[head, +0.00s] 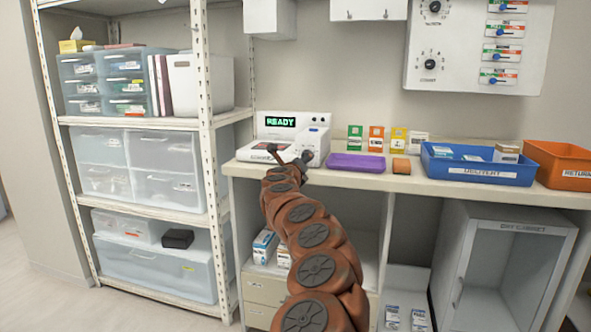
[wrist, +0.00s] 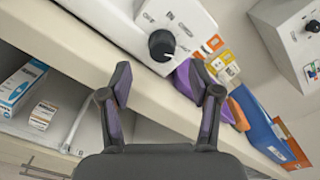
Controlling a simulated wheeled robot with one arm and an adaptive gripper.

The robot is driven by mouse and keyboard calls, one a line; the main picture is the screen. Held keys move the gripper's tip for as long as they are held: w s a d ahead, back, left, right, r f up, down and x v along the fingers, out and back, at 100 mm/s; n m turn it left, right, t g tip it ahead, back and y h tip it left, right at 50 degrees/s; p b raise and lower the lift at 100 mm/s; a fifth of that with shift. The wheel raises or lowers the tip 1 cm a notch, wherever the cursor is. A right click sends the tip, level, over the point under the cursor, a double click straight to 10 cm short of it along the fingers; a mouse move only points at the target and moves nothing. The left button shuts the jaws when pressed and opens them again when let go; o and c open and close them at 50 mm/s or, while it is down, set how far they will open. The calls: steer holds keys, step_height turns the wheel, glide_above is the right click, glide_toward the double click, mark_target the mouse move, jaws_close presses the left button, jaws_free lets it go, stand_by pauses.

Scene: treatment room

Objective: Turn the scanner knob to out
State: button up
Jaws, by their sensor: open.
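The scanner (head: 293,128) is a white device on the counter with a green READY display. In the wrist view its white body (wrist: 185,15) is at the top, with a round black knob (wrist: 161,46) on its front face. My gripper (wrist: 157,78) is open and empty, its two fingers spread below the knob in the picture and apart from it. In the head view my gripper (head: 288,157) is in front of the scanner and its dark fingers and arm partly cover the scanner's front. The knob's marks are too small to read.
On the counter (head: 330,177), right of the scanner, are a purple tray (head: 356,163), small boxes (head: 376,139), a blue bin (head: 479,166) and an orange bin (head: 562,164). A wall panel (head: 470,50) with knobs and sliders hangs above. Shelving (head: 205,100) stands left.

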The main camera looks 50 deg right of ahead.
steer(key=v, duration=0.7)
steer(key=shift+r, duration=0.25)
steer(key=shift+a, duration=0.1)
stand_by(0.7)
